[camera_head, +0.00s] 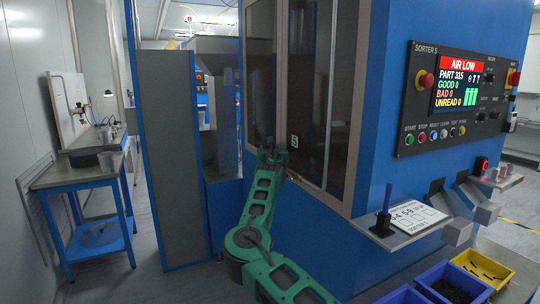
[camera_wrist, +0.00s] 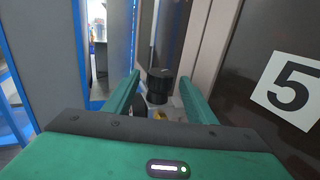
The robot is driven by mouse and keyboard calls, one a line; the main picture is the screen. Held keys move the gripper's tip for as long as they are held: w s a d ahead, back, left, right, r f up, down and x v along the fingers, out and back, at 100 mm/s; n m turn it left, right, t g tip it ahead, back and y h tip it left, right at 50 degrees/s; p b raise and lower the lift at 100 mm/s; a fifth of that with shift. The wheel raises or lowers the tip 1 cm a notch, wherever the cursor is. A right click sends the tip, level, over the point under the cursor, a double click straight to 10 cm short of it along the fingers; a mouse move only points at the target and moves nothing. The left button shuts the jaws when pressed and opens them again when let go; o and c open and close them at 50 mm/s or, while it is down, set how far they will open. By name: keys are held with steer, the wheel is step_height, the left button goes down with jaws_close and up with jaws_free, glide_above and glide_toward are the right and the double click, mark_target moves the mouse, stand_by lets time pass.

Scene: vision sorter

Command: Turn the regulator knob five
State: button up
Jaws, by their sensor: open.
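The black regulator knob (camera_wrist: 160,82) shows in the wrist view, upright on a pale fitting with a small yellow spot below it. A white label with a black 5 (camera_wrist: 291,88) is to its right on a dark panel; this label also shows in the head view (camera_head: 294,141). My green gripper (camera_wrist: 158,77) is open, with one finger on each side of the knob in the picture. I cannot tell whether the fingers touch it or how deep it sits between them. In the head view my gripper (camera_head: 272,152) is at the blue cabinet's corner, and I cannot make out the knob there.
The blue sorter's control panel (camera_head: 460,98) shows AIR LOW on its screen. Dark glass doors (camera_head: 330,80) stand just right of my gripper, and a grey-blue post (camera_head: 172,150) stands to the left. Blue and yellow bins (camera_head: 480,268) are at the lower right. A blue workbench (camera_head: 85,177) is far left.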

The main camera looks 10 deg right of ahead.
steer(key=s+a, duration=0.1)
steer(key=s, duration=0.9)
steer(key=shift+s, duration=0.15)
steer(key=shift+a+f, duration=0.1)
